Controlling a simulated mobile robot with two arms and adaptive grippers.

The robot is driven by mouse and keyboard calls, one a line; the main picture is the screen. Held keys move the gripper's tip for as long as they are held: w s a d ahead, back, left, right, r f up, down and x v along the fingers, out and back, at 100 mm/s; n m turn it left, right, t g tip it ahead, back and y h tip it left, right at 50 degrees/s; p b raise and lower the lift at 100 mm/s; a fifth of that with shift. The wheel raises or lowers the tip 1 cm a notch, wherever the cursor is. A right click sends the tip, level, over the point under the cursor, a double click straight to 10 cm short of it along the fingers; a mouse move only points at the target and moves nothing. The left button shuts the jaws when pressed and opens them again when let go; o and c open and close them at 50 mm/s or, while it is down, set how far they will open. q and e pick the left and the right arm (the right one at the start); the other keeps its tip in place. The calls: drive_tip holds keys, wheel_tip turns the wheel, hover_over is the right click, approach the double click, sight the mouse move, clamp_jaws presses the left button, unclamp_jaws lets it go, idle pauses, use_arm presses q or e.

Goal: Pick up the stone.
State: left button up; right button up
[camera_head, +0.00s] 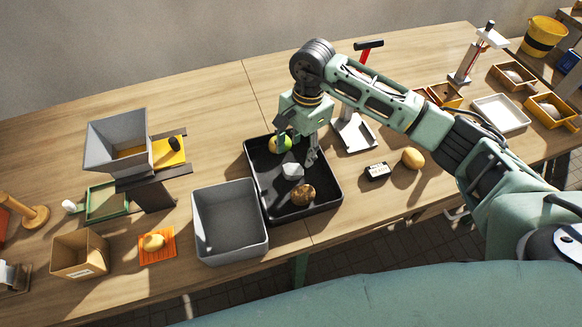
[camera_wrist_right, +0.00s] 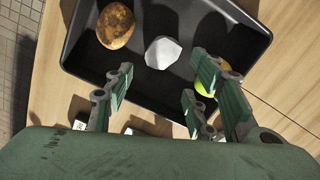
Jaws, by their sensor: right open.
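The stone (camera_head: 293,171) is pale grey and faceted. It lies in the black tray (camera_head: 330,206) between a brown potato (camera_head: 303,195) and a green-yellow potato (camera_head: 281,143). In the right wrist view the stone (camera_wrist_right: 162,52) lies just beyond the fingertips, near the middle between them. My right gripper (camera_head: 298,150) points down over the tray, open and empty, at the stone's far side in the head view. In the right wrist view its fingers (camera_wrist_right: 162,78) stand apart, and one partly covers the green-yellow potato (camera_wrist_right: 205,88). My left gripper is not in view.
An empty grey bin (camera_head: 230,262) stands left of the tray. A yellow potato (camera_head: 412,158) and a small black-and-white box (camera_head: 377,171) lie to the right. A white stand (camera_head: 354,134) is close behind the tray. The tray's walls surround the stone.

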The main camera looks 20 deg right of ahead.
sight(295, 170)
drive_tip(key=f+p, duration=0.1)
drive_tip(key=f, duration=0.1)
drive_tip(key=a+f+p, duration=0.1)
drive_tip(key=f, duration=0.1)
drive_tip(key=s+f+p, duration=0.1)
drive_tip(key=f, duration=0.1)
drive_tip(key=shift+a, duration=0.15)
drive_tip(key=shift+f, duration=0.25)
drive_tip(key=shift+c, duration=0.5)
drive_tip(key=c, duration=1.1)
